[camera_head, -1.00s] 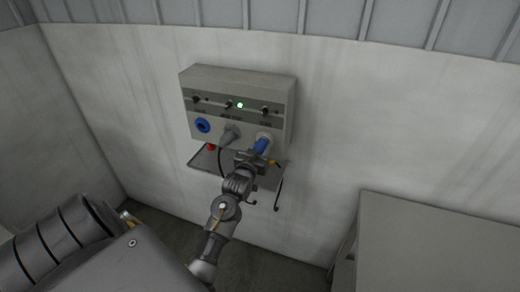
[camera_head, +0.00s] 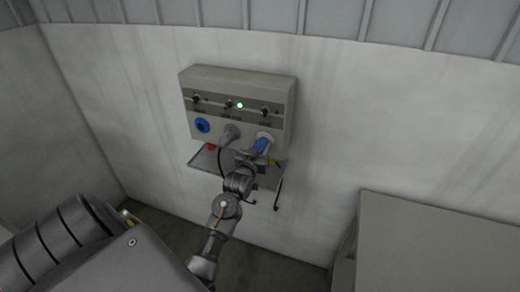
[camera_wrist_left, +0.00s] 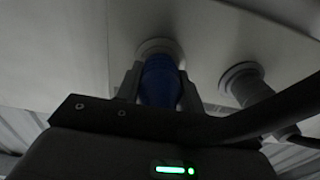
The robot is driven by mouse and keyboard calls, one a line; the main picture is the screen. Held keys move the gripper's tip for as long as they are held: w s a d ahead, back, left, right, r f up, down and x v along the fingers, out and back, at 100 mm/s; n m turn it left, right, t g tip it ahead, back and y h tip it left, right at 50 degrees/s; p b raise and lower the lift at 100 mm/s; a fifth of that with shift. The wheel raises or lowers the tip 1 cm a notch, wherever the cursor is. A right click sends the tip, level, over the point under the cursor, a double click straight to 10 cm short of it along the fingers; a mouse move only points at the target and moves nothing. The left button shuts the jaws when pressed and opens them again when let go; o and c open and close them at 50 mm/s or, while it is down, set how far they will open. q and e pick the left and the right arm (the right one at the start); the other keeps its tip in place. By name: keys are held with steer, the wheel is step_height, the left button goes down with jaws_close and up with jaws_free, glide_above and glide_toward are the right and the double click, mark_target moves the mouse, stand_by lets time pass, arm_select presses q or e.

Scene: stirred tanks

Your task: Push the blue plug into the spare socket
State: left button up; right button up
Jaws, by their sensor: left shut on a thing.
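The blue plug (camera_head: 262,146) is at the right-hand socket (camera_head: 265,135) on the front of the grey box; the box's labels are too small to read. My left gripper (camera_head: 252,156) is shut on the plug from below. In the left wrist view the blue plug (camera_wrist_left: 160,82) sits between my two fingers (camera_wrist_left: 160,90), its far end at a pale round socket collar (camera_wrist_left: 158,46). How deep it sits is hidden. My right gripper is not in view.
The grey box (camera_head: 240,85) has a lit green lamp (camera_head: 240,105). A grey plug (camera_head: 229,135) with a cable fills the middle socket, close beside my gripper. A blue-ringed socket (camera_head: 202,125) is at left. A shelf (camera_head: 205,160) with a red item (camera_head: 211,147) lies below.

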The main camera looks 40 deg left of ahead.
arm_select(q)
steer(key=o, duration=1.3)
steer(key=shift+o, duration=0.2)
steer(key=shift+s+d+f, duration=0.1)
steer(key=shift+s+f, duration=0.05)
steer(key=shift+s, duration=0.15)
steer(key=b+v, duration=0.3)
steer(key=v, duration=0.7)
steer(key=shift+b, duration=0.35)
steer(key=shift+r, duration=0.3)
